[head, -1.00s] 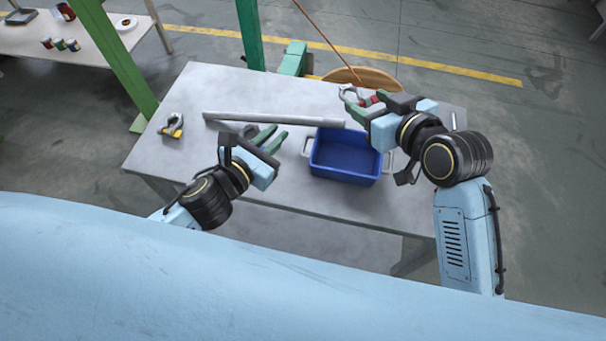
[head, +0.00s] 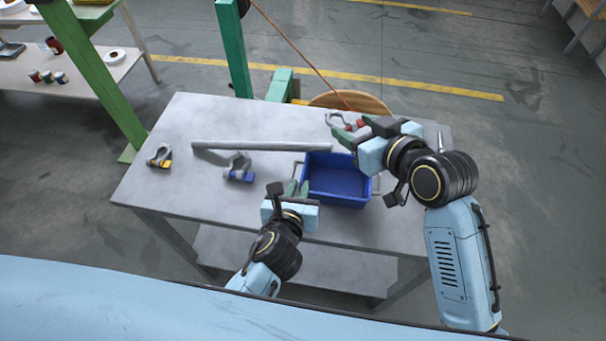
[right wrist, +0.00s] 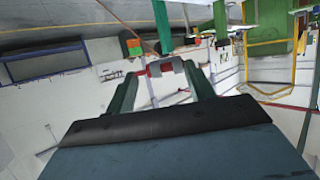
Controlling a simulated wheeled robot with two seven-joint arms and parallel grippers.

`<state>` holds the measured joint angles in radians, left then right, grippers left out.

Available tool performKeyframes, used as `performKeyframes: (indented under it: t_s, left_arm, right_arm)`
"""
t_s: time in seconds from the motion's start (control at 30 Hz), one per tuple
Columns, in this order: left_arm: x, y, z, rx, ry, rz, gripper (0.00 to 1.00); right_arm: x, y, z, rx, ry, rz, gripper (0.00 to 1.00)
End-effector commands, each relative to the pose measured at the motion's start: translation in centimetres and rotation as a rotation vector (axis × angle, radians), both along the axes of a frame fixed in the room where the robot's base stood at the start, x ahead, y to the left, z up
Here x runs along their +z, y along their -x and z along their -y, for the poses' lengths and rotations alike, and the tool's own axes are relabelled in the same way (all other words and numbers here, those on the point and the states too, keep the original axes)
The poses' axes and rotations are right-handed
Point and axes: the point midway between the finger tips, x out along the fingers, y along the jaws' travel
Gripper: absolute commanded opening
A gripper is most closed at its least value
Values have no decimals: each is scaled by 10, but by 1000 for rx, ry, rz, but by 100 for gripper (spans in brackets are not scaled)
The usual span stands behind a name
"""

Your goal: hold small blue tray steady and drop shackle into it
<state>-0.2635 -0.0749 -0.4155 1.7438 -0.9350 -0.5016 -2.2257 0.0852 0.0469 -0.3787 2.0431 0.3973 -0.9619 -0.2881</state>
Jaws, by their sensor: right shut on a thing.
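The small blue tray (head: 338,202) sits on the grey table, empty, with a pale handle at each end. My left gripper (head: 298,186) is open at the tray's left handle (head: 296,168); its green fingers are a little apart, and I cannot tell whether they touch the handle. My right gripper (head: 362,126) is shut on the shackle with a red pin (head: 335,119), held above the table behind the tray's back edge. The shackle also shows between the fingertips in the right wrist view (right wrist: 160,68).
A grey bar (head: 265,147) lies behind the blue one. A green post (head: 232,50) stands behind the table.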

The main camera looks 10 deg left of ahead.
Motion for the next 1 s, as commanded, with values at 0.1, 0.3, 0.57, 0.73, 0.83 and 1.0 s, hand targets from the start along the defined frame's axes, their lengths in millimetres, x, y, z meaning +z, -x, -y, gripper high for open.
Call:
performKeyframes:
  t_s: [0.1,0.3,0.57,0.73,0.83,1.0]
  left_arm:
    - [-9,-24,1,0,1,1,14]
    - [-21,-51,2,0,0,0,14]
    - [-26,-65,2,-1,0,1,14]
    - [-27,-65,2,-1,0,1,14]
    - [-27,-65,2,-1,0,1,14]
    - [-27,-65,2,-1,0,1,0]
  right_arm:
    - [1,0,0,0,-1,2,26]
    - [1,0,0,0,-1,2,26]
    - [1,0,0,0,-1,2,26]
    - [1,0,0,0,-1,2,26]
    - [1,0,0,0,-1,2,26]
    - [1,0,0,0,-1,2,26]
